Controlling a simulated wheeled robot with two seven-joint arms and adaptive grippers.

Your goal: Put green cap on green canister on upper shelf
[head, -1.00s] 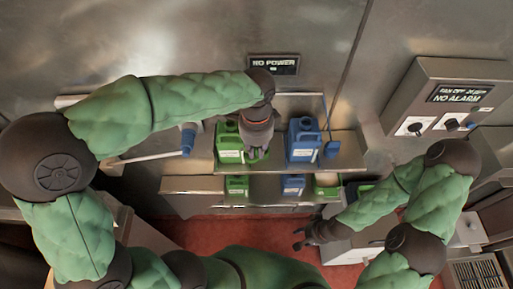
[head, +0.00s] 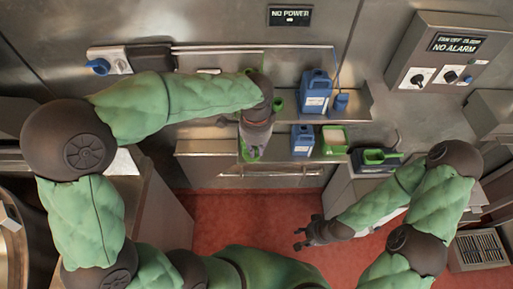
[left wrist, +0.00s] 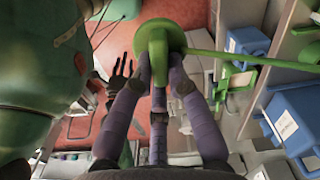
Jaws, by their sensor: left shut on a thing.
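My left gripper (head: 252,148) is shut on a green cap. In the left wrist view the cap (left wrist: 160,38) is a round green disc with a stem between the fingers, and a thin green strap runs from it to the right. In the head view my gripper is in front of the lower shelf. My forearm hides most of the green canister on the upper shelf; only a bit of green (head: 278,101) shows beside my wrist. My right gripper (head: 303,238) is open and empty, low over the floor.
A blue canister (head: 316,95) and its blue cap (head: 341,103) are on the upper shelf (head: 358,112). A smaller blue canister (head: 303,141) and a green box (head: 335,140) are below. A control box (head: 450,65) hangs at the right. Red floor (head: 235,215) is clear.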

